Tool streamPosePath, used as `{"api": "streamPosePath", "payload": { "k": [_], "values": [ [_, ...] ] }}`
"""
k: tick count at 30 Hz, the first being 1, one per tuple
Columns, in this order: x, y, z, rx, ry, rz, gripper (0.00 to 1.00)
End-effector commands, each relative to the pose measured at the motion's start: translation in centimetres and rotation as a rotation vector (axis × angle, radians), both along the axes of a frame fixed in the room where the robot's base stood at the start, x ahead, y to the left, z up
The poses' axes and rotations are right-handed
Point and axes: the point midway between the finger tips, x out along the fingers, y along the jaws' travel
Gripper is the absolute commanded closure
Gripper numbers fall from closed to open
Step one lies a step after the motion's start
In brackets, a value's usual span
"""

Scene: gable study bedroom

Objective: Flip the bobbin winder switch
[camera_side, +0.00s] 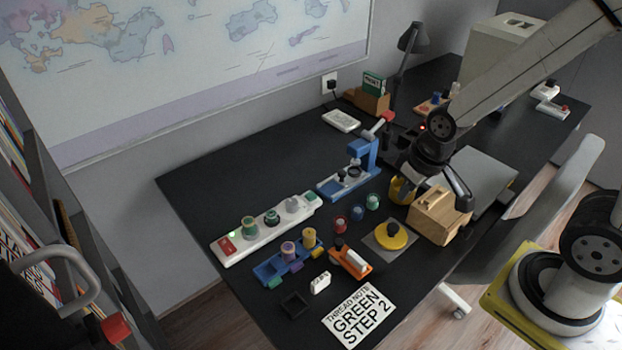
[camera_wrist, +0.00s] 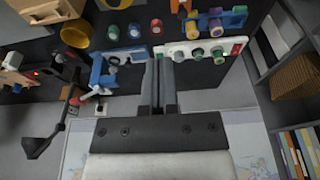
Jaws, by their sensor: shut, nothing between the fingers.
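A long white base (camera_side: 265,234) stands at the left of the dark desk and looks like the bobbin winder. It carries green-toned spools and a grey knob-like piece (camera_side: 292,203). Its left end has a red patch (camera_side: 227,246), perhaps the switch, and a lit green spot (camera_side: 231,234). In the wrist view the white base (camera_wrist: 228,45) lies beyond my fingers, with the red patch (camera_wrist: 238,47) to the right. My gripper (camera_wrist: 164,61) is shut and empty. Its tips overlap the base's left end in that picture; I cannot tell the gap. The arm hides part of the desk.
A blue press-like device (camera_side: 362,158) stands beside the white base. A blue spool holder (camera_side: 268,270), an orange-based tool (camera_side: 362,270), a yellow disc (camera_side: 390,240) and a wooden box (camera_side: 432,218) crowd the desk. A card (camera_side: 358,315) reads "THREAD NOTE: GREEN STEP 2".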

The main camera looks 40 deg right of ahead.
Motion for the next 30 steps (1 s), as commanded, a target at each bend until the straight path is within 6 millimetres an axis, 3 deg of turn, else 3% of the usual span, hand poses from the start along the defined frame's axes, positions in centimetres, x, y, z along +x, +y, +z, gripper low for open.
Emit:
{"api": "streamPosePath", "payload": {
  "k": [5, 11, 21, 30],
  "values": [
    [1.8, 1.1, -0.2, 0.017, -0.033, 0.011, 1.0],
    [5.4, 3.5, -0.8, 0.048, -0.104, 0.031, 1.0],
    [12.3, 8.9, -2.5, 0.093, -0.256, 0.051, 1.0],
    [17.1, 13.9, -4.7, 0.103, -0.383, 0.051, 1.0]
  ]
}}
